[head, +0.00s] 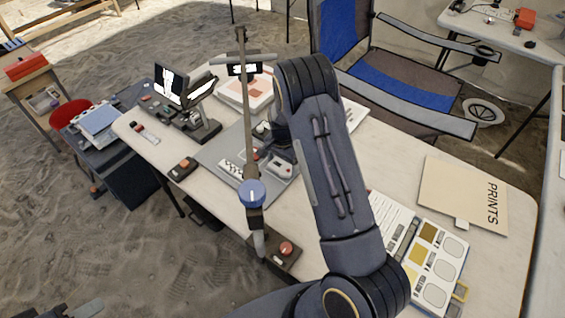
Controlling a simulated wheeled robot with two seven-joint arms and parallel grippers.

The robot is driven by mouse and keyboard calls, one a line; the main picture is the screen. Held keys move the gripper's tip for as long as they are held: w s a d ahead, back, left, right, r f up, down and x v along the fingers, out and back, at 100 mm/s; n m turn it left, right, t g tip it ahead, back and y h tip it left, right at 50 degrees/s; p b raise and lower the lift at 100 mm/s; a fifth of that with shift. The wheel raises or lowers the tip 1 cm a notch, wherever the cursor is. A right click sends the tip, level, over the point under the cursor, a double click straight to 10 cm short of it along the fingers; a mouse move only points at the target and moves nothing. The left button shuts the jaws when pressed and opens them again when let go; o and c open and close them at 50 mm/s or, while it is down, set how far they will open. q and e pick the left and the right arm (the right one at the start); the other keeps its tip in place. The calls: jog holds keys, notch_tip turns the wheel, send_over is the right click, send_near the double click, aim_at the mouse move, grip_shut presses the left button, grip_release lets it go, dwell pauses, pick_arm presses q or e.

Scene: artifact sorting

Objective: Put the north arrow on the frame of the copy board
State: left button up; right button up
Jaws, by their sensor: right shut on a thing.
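The copy board (213,152) is a grey plate on the table, under the upright post of the copy stand (243,105). My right gripper (268,146) points down over the board, partly hidden by its own arm. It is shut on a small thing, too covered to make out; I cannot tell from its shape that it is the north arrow. A black-and-white scale bar (231,171) and a pale tray with small parts (279,168) lie on the board below the gripper. Dark parts of my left gripper (72,312) show at the lower left edge, cut off.
A blue knob (252,193) stands at the near end of the stand. A lit screen (170,84) is at the left back. A PRINTS folder (463,195) and a colour-patch case (437,262) lie right of my arm. A folding chair (385,80) stands behind the table.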

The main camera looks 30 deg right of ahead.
aim_at(283, 168)
jog(key=shift+f, duration=0.25)
jog(key=o, duration=0.9)
jog(key=shift+r, duration=0.6)
jog(key=s+a+r+n+t+y, duration=0.1)
jog(key=s+a+r+n+y, duration=0.1)
jog(key=s+r, duration=0.65)
jog(key=s+a+r+n+t+y, duration=0.1)
jog(key=s+a+r+n+t, duration=0.2)
jog(key=r, duration=1)
jog(key=s+a+r+n, duration=0.2)
jog(key=s+a+n, duration=0.1)
jog(key=s, duration=0.5)
jog(key=s+a+r+n+t, duration=0.1)
jog(key=s+a+n, duration=0.2)
jog(key=s, duration=0.6)
jog(key=shift+s+a+r+n+t+y+b, duration=0.3)
jog(key=shift+r+n+y+b, duration=0.1)
jog(key=shift+n, duration=0.1)
